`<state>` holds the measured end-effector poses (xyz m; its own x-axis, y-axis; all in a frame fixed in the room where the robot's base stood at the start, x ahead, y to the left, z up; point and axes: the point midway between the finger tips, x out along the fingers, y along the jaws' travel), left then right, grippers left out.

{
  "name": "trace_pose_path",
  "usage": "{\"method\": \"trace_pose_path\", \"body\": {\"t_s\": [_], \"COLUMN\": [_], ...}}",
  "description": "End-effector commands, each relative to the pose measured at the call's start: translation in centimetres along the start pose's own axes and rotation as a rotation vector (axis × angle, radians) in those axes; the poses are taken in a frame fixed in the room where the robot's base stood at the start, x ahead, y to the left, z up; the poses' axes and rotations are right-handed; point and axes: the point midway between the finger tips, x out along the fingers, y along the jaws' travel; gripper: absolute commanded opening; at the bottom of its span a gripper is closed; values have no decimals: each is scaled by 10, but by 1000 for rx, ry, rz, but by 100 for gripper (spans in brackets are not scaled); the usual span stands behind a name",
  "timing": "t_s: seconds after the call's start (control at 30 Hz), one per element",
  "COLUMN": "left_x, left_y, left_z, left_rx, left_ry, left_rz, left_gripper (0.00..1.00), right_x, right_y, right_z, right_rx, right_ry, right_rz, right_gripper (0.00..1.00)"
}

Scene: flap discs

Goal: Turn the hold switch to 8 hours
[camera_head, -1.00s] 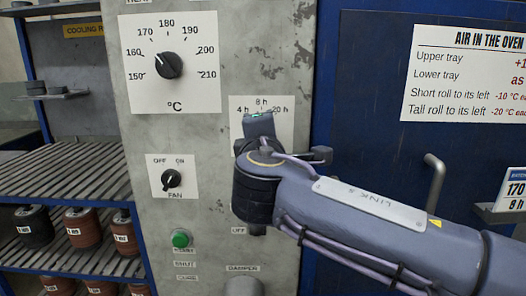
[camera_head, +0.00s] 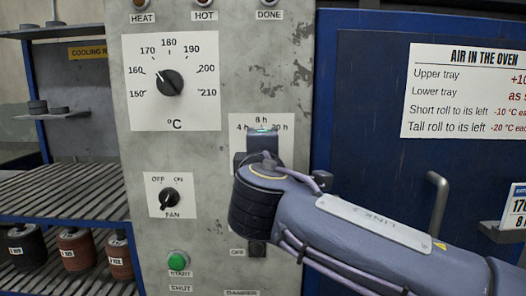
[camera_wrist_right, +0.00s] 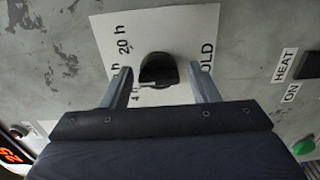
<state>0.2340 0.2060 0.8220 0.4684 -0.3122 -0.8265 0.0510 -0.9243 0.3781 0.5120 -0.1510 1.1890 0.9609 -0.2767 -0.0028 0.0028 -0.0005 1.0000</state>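The hold switch is a black knob (camera_wrist_right: 157,68) on a white plate (camera_wrist_right: 105,35), seen in the right wrist view with the 20 h, 4 h and HOLD labels around it. Its pointer setting is hard to read. My right gripper (camera_wrist_right: 163,88) is open, with one finger on each side of the knob and a gap visible on both sides. In the head view the plate (camera_head: 284,148) shows 4 h, 8 h and 20 h along its top. My right gripper (camera_head: 263,142) and wrist cover the knob there. My left gripper is in neither view.
The temperature dial (camera_head: 169,83) points near 160. The fan switch (camera_head: 169,198) and green start button (camera_head: 178,261) sit to the left of my arm. A blue oven door with a handle (camera_head: 437,203) is on the right. Shelves with rolls (camera_head: 76,248) are at left.

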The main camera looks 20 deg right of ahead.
Motion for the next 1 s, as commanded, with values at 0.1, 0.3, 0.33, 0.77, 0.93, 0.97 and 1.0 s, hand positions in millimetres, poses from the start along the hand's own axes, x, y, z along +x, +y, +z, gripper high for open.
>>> {"method": "trace_pose_path", "body": {"t_s": [0.1,0.3,0.33,0.77,0.93,0.97,1.0], "left_x": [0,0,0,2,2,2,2], "left_y": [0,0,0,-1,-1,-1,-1], "left_z": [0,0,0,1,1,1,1], "left_rx": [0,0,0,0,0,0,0], "left_ry": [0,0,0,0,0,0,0], "left_rz": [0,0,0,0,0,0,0], "left_gripper": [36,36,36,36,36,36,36], "right_x": [0,-1,-2,-65,-77,-78,-78], "right_y": [0,1,1,1,0,0,0], "right_z": [0,0,0,0,0,0,0], "right_rx": [0,0,1,1,-1,-1,-1], "right_ry": [0,1,1,3,1,1,0], "right_rz": [1,2,3,3,2,2,2], "right_gripper": [61,61,61,61,61,61,61]}}
